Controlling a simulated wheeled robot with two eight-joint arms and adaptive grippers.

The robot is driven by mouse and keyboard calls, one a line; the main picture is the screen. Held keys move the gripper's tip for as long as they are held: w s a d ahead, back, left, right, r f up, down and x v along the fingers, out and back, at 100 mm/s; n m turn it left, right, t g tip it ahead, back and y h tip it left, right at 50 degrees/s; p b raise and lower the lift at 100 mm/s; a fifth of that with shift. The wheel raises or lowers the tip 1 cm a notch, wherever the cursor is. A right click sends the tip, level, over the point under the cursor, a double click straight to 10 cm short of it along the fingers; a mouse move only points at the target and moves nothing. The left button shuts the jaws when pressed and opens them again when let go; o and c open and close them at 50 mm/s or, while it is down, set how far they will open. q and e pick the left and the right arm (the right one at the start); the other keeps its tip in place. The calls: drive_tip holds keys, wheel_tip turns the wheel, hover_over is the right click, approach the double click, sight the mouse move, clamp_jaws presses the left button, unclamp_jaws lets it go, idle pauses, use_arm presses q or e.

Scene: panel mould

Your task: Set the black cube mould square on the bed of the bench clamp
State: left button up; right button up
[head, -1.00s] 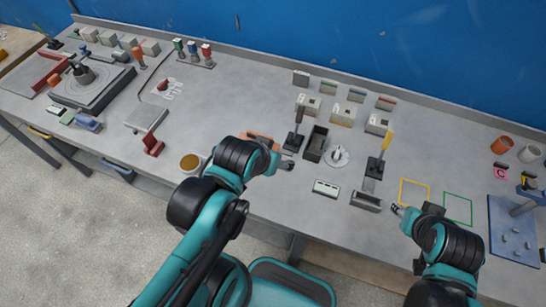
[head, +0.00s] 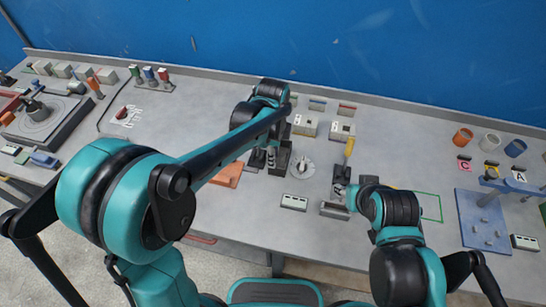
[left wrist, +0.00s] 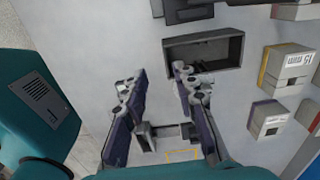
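The black cube mould, a dark open-topped box (head: 283,160), stands on the bench and also shows in the left wrist view (left wrist: 229,48). A clamp with an upright yellow handle (head: 349,149) stands to its right; a darker lever device stands just left of the mould, partly covered by my arm. I cannot tell surely which is the bench clamp. My left gripper is over the bench by the mould; in the left wrist view its fingers (left wrist: 160,85) are apart, with nothing between them.
A round white piece (head: 301,167), a white block (head: 294,202) and a grey trough (head: 334,210) lie near the mould. Labelled grey blocks (head: 342,131) stand behind. A blue plate (head: 482,222) is at right.

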use_arm(q)
drive_tip(key=f+b, duration=0.1)
drive_tip(key=f, duration=0.1)
drive_tip(key=f+b, duration=0.1)
drive_tip(key=f, duration=0.2)
drive_tip(key=d+f+b, duration=0.1)
drive_tip(key=f, duration=0.2)
drive_tip(key=shift+w+f, duration=0.2)
drive_tip(key=shift+w, duration=0.2)
drive_tip(key=shift+r, duration=0.1)
clamp_jaws()
